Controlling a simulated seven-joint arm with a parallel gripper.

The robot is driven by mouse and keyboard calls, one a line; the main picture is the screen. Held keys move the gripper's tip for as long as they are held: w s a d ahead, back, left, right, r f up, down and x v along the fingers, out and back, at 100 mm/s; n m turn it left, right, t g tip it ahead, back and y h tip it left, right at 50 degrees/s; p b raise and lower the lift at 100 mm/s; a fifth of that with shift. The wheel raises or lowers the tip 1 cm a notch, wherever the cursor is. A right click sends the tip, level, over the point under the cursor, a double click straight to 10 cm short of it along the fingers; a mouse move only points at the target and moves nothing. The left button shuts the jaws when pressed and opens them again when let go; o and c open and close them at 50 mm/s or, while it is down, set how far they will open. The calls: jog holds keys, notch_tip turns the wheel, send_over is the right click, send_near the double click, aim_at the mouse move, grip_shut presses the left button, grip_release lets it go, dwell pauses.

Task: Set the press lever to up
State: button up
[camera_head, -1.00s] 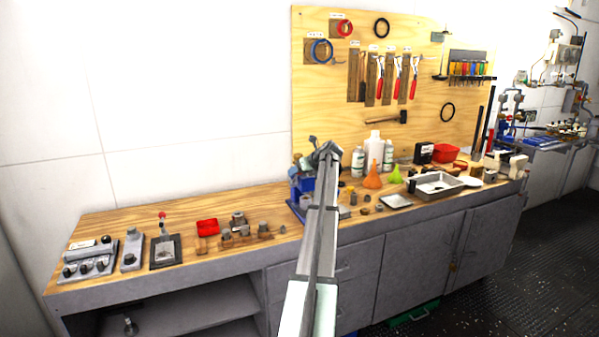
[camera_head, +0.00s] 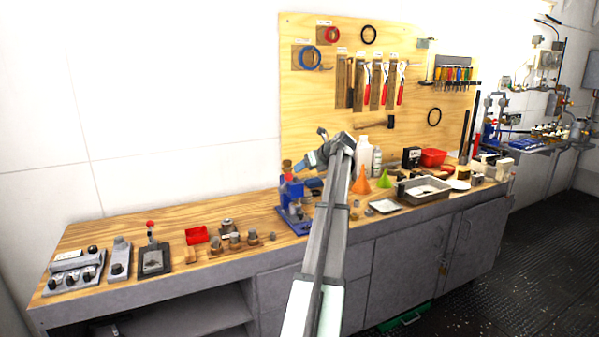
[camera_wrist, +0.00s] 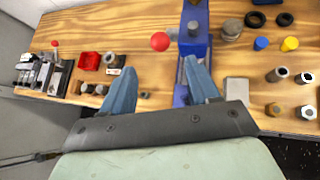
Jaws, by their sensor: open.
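The blue press (camera_head: 293,208) stands on the wooden bench just left of my arm in the head view. In the wrist view, the press (camera_wrist: 194,32) is at the top, right of centre. Its lever ends in a red ball (camera_wrist: 160,41), left of the press head; a short rod joins them. How high the lever stands is hard to tell. My gripper (camera_wrist: 160,78) is open and empty. The red ball shows beyond the gap between the fingertips, apart from them. In the head view my gripper (camera_head: 318,148) is above and right of the press.
A small lever with a red knob (camera_head: 151,226) stands on a black plate at the left, near grey control boxes (camera_head: 75,270) and a red tray (camera_head: 196,235). Funnels (camera_head: 361,182) and a metal tray (camera_head: 425,190) lie right of my arm. The pegboard (camera_head: 300,110) rises behind.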

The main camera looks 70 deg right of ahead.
jog(key=shift+v, duration=0.8)
